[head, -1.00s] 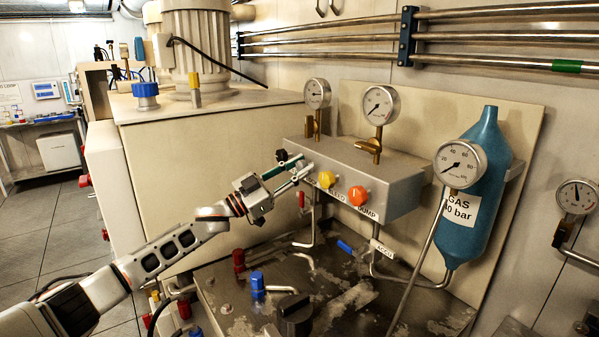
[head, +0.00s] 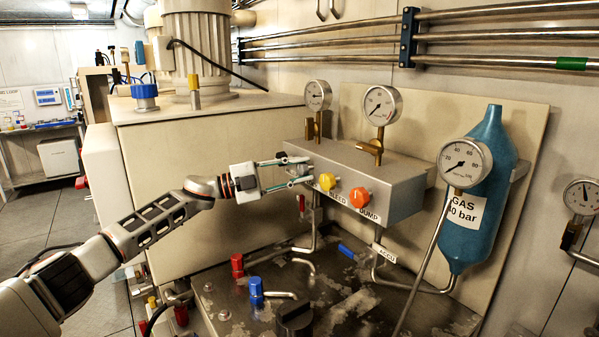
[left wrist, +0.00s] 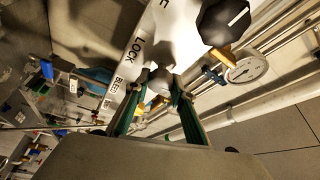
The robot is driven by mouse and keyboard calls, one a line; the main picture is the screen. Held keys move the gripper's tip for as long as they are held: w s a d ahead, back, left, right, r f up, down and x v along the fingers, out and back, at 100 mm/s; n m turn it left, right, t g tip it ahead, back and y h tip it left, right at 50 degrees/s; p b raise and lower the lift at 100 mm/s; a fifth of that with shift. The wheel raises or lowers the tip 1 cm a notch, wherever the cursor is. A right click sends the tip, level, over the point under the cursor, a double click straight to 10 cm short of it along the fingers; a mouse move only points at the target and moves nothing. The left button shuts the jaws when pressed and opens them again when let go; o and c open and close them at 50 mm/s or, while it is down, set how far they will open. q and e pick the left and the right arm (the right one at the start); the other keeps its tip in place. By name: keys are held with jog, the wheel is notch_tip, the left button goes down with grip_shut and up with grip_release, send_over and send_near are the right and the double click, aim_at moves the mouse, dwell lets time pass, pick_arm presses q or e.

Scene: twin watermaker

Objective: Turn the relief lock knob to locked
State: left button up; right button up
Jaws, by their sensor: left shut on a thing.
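My left gripper (head: 298,171) reaches in from the left to the left end of the grey valve block (head: 400,196). Its two green-edged fingers are shut on a small grey knob, which they mostly hide in the head view. In the left wrist view the fingertips (left wrist: 157,84) lie on either side of this lock knob (left wrist: 160,77), beside a white label reading LOCK (left wrist: 137,50). I cannot read which way the knob points. My right gripper is not in view.
A yellow knob (head: 327,181) and an orange knob (head: 360,197) sit close to the right on the block. Gauges (head: 381,105) rise above it. A blue gas bottle (head: 482,200) stands right. A black knob with a white line (left wrist: 224,20) shows in the wrist view.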

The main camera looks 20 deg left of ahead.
pick_arm(q)
jog(key=shift+m, duration=0.6)
jog(key=o, duration=1.1)
jog(key=v, duration=1.2)
jog(key=shift+r, duration=0.2)
